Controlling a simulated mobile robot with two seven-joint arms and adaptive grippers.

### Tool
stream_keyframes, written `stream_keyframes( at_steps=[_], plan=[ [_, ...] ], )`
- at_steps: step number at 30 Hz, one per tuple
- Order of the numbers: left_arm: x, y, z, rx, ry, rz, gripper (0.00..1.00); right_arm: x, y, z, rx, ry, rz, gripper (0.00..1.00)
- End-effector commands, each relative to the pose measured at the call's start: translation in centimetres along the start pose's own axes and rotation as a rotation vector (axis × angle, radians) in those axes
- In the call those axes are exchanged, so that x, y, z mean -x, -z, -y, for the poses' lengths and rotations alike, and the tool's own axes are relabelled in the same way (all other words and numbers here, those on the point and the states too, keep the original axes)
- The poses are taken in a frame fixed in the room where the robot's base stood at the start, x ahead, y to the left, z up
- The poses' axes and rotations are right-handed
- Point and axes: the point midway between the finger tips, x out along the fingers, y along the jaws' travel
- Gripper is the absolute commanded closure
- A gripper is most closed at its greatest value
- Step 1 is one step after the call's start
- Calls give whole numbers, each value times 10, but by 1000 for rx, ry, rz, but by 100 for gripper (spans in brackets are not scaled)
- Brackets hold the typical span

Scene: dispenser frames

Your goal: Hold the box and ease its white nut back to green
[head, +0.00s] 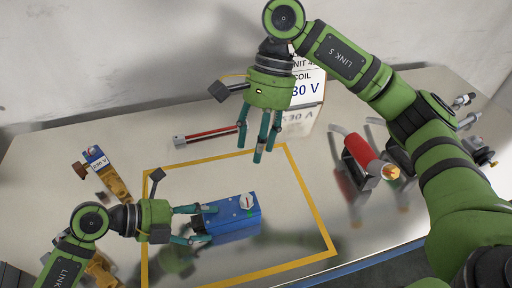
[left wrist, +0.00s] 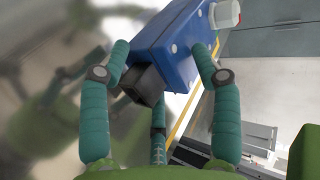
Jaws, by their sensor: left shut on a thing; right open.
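The blue box (head: 226,217) lies inside the yellow outline on the table, with the white nut (head: 246,201) on its upper face near the right end. A small green mark shows beside the nut. My left gripper (head: 196,223) is shut on the left end of the box. The left wrist view shows the blue box (left wrist: 172,42) between the fingers, with a dark block at its near end and the white nut (left wrist: 226,14) sticking out at the top. My right gripper (head: 257,146) is open and empty, pointing down above the table, behind the box.
A white sign (head: 307,88) stands at the back behind my right gripper. A red bar (head: 207,134) lies left of it. A brass part with a label (head: 97,158) is at the left. Room inside the yellow outline (head: 313,194) is clear around the box.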

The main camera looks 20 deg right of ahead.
Motion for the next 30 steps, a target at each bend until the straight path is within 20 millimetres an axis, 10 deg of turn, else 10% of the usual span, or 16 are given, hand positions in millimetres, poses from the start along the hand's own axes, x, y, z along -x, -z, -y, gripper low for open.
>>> stream_keyframes(
  at_steps=[7,8,10,23,30],
  plan=[
    [-3,4,-8,9,-18,-11,77,-1,0,0,0,1,0,50],
    [-3,4,-8,9,-18,-11,29,-1,0,0,0,1,0,50],
    [-2,3,-8,9,-16,-10,9,-1,0,0,0,1,0,50],
    [5,0,-3,2,-7,-2,9,0,0,0,0,1,0,50],
    [47,0,-4,3,-12,0,9,0,0,0,0,1,0,50]
  ],
)
